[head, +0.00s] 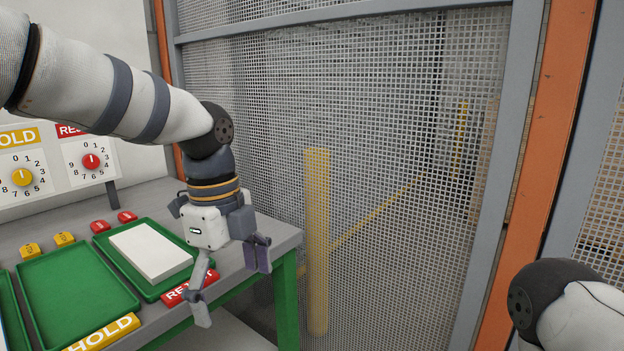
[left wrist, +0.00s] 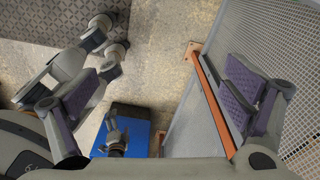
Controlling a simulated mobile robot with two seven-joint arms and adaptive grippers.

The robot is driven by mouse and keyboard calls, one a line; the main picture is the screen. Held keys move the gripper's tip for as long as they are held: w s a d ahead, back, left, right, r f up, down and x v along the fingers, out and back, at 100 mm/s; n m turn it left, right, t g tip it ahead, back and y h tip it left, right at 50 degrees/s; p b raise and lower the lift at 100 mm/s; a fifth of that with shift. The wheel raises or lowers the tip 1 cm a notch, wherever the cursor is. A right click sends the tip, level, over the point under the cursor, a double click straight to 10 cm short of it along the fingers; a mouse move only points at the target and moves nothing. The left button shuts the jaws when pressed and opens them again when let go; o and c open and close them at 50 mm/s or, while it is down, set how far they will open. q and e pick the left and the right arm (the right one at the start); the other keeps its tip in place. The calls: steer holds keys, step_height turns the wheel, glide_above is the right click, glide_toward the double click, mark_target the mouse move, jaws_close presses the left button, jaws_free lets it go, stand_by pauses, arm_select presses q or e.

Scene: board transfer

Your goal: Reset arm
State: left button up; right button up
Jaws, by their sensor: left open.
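My left gripper (head: 231,283) hangs at the right end of the bench, near the red REJECT label (head: 188,287). Its fingers are spread apart with nothing between them. In the left wrist view, the two purple-padded fingers of my left gripper (left wrist: 163,97) are wide apart over the floor. A white board (head: 151,252) lies in the green REJECT tray (head: 112,254), just left of the gripper and apart from it. Part of my right arm shows at the lower right of the head view; its gripper is not seen there.
A green HOLD tray (head: 75,287) stands empty on the grey bench (head: 270,228), left of the REJECT tray. A panel with yellow and red dials (head: 91,161) stands behind. A mesh fence (head: 380,130) and yellow post (head: 317,240) lie to the right. Small yellow and red blocks sit behind the trays.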

arm_select(q)
steer(key=s+a+f+n+g+h, duration=0.1)
steer(key=s+f+n, duration=0.4)
steer(key=f, duration=0.7)
steer(key=s+a+f+n+g+h, duration=0.1)
steer(key=s+f+n, duration=0.3)
steer(key=f, duration=0.8)
steer(key=s+a+f+n, duration=0.4)
steer(key=s+f+n, duration=0.35)
steer(key=s, duration=0.55)
steer(key=s+a+f+n+y, duration=0.1)
steer(key=s+a+n, duration=0.2)
steer(key=s, duration=0.3)
steer(key=s+a+n+y, duration=0.1)
steer(key=s+a+n, duration=0.2)
steer(key=s, duration=0.3)
steer(key=shift+s+a+f+n+y, duration=0.3)
steer(key=shift+s+a+f+n, duration=0.05)
steer(key=shift+s+a, duration=0.05)
